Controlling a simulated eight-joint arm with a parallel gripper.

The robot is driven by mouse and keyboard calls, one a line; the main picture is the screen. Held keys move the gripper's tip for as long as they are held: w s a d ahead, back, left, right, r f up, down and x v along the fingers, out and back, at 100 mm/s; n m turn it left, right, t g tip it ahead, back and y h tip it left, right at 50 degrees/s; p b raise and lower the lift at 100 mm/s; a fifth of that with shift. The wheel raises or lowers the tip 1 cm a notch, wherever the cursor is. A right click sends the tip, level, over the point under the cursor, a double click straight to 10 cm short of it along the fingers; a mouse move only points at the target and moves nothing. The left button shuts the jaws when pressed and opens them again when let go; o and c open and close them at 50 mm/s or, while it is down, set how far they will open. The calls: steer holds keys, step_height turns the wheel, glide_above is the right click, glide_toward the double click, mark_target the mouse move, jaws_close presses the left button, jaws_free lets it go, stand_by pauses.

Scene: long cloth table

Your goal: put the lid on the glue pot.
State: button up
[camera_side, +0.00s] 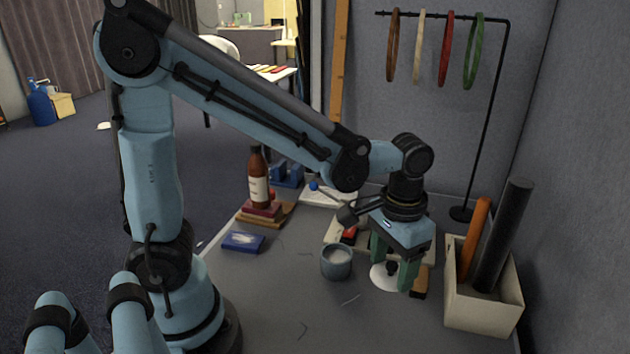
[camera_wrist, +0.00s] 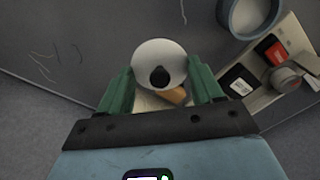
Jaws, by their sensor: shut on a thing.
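The lid is a white disc with a black knob; it shows in the side view (camera_side: 381,280) and in the wrist view (camera_wrist: 148,53). My gripper (camera_side: 393,272) has its green fingers on opposite sides of the lid, gripping it, as the wrist view (camera_wrist: 160,85) also shows. I cannot tell whether the lid touches the table. The glue pot (camera_side: 336,266) is a grey-blue cup with pale contents, open at the top, standing left of my gripper in the side view. In the wrist view the pot (camera_wrist: 230,18) is at the upper right, cut by the edge, apart from the lid.
A tray (camera_side: 331,247) with a red item is behind the pot. A tan-and-dark block (camera_side: 420,283) is close to my gripper's right. A box (camera_side: 475,316) with upright rolls stands further right. A blue box (camera_side: 243,241) and brown bottle (camera_side: 258,178) are left. The front table is mostly clear.

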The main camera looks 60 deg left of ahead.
steer(key=s+d+r, duration=0.3)
steer(key=d, duration=0.1)
steer(key=a+n, duration=0.5)
steer(key=a, duration=1.1)
steer(key=shift+s+r+n, duration=0.2)
steer(key=shift+r+n, duration=0.1)
steer(key=shift+r, duration=0.1)
steer(key=shift+f, duration=2.75)
steer(key=shift+f, duration=0.3)
steer(key=shift+c, duration=0.2)
steer(key=o, duration=1.2)
steer(key=shift+r, duration=3.5)
